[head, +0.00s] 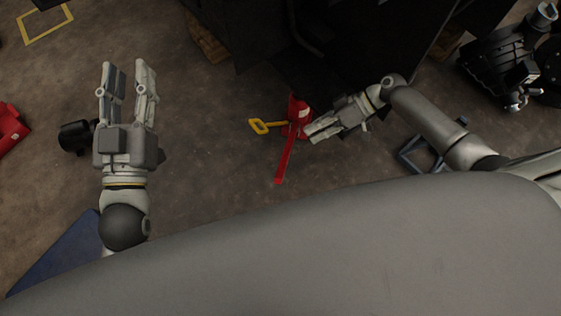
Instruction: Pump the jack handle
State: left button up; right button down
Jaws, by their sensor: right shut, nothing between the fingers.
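The red jack (298,112) stands on the floor near the middle of the head view, beside the dark forklift body. A long red handle bar (285,162) extends from it toward the bottom of the picture. A yellow loop-ended piece (260,126) sticks out to its left. My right gripper (310,132) is shut and empty, its fingertips just right of the jack and the upper end of the bar. I cannot tell whether they touch. My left gripper (126,68) is open and empty, well left of the jack, fingers pointing up the picture.
The dark forklift body (345,45) fills the top middle, with a wooden block (208,40) at its left. A blue-grey frame (422,155) lies right of the jack. Black machinery (495,65) is at right, a red part (10,130) at far left.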

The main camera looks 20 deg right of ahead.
pick_arm(q)
jog(key=shift+s+a+r, duration=0.2)
jog(key=shift+s+r, duration=0.15)
jog(key=shift+r, duration=0.2)
pick_arm(e)
jog(key=shift+w+a+r, duration=0.1)
jog(key=shift+a+r, duration=0.15)
jog(key=shift+r, duration=0.1)
